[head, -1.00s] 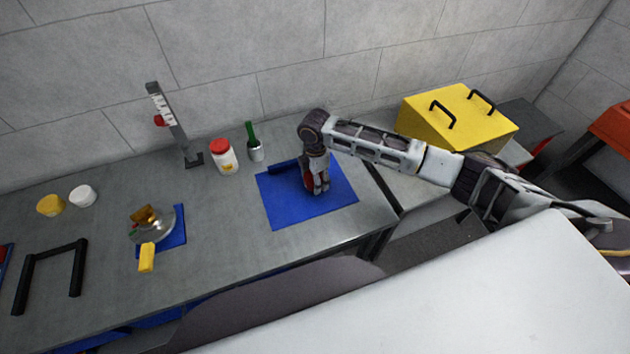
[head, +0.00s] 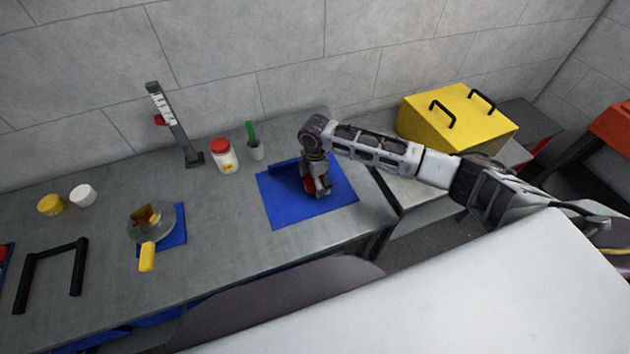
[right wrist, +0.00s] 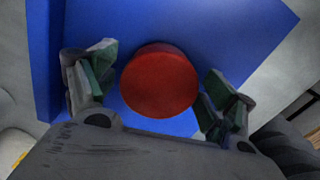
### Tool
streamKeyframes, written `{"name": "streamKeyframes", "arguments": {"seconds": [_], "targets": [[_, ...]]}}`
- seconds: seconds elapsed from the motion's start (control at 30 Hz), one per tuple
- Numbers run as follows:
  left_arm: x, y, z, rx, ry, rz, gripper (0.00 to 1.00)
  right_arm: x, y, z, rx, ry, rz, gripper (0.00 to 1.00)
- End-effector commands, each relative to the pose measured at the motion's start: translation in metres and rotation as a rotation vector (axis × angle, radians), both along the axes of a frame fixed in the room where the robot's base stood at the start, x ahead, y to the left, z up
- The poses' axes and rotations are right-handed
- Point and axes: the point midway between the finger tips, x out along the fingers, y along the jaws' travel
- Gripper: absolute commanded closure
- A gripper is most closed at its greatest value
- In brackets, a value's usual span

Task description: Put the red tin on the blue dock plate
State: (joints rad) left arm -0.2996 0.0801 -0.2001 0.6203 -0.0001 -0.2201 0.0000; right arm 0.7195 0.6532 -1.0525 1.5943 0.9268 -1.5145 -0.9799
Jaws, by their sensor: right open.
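The red tin (right wrist: 160,82) stands on the blue dock plate (right wrist: 240,30) in the right wrist view, between the two fingers of my right gripper (right wrist: 158,92). The fingers are spread, with a gap showing on each side of the tin. In the head view my right gripper (head: 318,190) points down over the blue dock plate (head: 283,208). A bit of the red tin (head: 309,185) shows beside the fingers; the rest is hidden behind them. My left gripper is not in view.
A red-lidded jar (head: 224,157) and a green-handled cup (head: 254,146) stand left of the plate. A pan (head: 150,222) lies on a smaller blue mat further left. A yellow box (head: 457,120) stands to the right. The bench front between pan and plate is clear.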

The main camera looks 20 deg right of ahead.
Motion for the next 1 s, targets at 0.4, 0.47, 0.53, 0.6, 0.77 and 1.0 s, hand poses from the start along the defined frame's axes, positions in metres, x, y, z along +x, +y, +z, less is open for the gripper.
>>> {"name": "streamKeyframes", "arguments": {"seconds": [0.4, 0.47, 0.53, 0.6, 0.77, 1.0], "targets": [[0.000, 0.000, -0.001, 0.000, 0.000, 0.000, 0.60, 0.001, 0.000, 0.010, 0.001, -0.003, -0.001, 0.16], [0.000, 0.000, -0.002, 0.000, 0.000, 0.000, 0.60, 0.001, 0.000, 0.015, 0.001, -0.003, -0.001, 0.16], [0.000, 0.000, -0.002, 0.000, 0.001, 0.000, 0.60, 0.001, 0.000, 0.022, 0.001, -0.003, -0.001, 0.16], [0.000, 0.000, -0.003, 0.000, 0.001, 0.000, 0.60, 0.001, 0.000, 0.031, 0.000, -0.002, 0.000, 0.16], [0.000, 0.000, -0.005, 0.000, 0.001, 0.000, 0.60, 0.001, 0.000, 0.055, 0.001, -0.004, 0.001, 0.16], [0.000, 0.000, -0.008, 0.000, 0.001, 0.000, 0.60, 0.001, 0.000, 0.090, 0.001, -0.003, -0.001, 0.16]]}}
